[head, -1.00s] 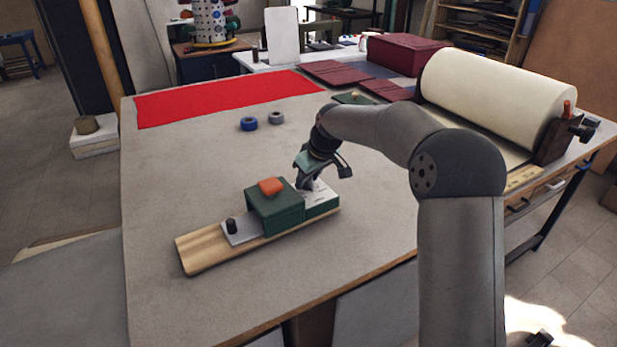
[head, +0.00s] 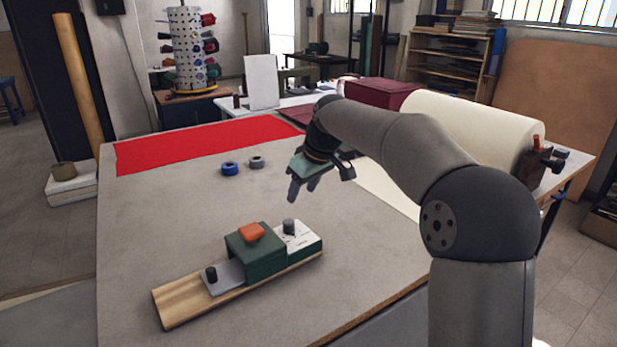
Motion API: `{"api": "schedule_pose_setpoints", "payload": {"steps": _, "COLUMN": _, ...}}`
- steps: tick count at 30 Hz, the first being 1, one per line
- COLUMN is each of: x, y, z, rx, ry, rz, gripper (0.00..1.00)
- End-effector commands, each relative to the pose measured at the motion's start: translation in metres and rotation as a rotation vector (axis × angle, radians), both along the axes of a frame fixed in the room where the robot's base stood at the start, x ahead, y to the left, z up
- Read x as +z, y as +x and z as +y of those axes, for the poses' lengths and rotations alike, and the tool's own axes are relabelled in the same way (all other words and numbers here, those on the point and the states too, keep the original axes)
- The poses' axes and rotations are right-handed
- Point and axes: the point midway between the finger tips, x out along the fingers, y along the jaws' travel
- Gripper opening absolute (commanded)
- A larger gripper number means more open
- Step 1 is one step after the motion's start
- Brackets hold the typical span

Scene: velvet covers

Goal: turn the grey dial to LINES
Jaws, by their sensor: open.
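The plate's lettering is too small to read, so I cannot tell which setting the dial points to. The device has an orange knob (head: 251,232) on top and sits on a wooden board (head: 172,303). My gripper (head: 300,191) is open and empty. It is above and beyond the dial, apart from it, with its fingers pointing down.
A small black knob (head: 211,273) stands on the board's grey plate. Blue (head: 230,169) and grey (head: 256,162) rings lie behind the device. Red cloth (head: 205,143) covers the table's far left. The table (head: 150,220) left of the device is clear.

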Motion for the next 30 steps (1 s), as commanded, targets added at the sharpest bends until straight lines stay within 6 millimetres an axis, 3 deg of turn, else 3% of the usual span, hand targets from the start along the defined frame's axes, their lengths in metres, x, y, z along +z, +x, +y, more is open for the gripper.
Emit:
{"api": "schedule_pose_setpoints", "payload": {"steps": 3, "x": 0.02, "y": -0.005, "z": -0.007, "rx": -0.002, "ry": 0.0, "rz": -0.002, "gripper": 0.5}}
{"api": "schedule_pose_setpoints", "payload": {"steps": 9, "x": 0.037, "y": -0.01, "z": -0.011, "rx": -0.001, "ry": 0.0, "rz": 0.0, "gripper": 0.5}}
{"api": "schedule_pose_setpoints", "payload": {"steps": 22, "x": 0.037, "y": -0.016, "z": -0.013, "rx": -0.008, "ry": -0.007, "rz": 0.005, "gripper": 0.5}}
{"api": "schedule_pose_setpoints", "payload": {"steps": 26, "x": 0.023, "y": -0.049, "z": -0.022, "rx": -0.076, "ry": -0.048, "rz": 0.046, "gripper": 0.5}}
{"api": "schedule_pose_setpoints", "payload": {"steps": 30, "x": -0.01, "y": -0.12, "z": -0.051, "rx": -0.237, "ry": -0.112, "rz": 0.12, "gripper": 0.5}}
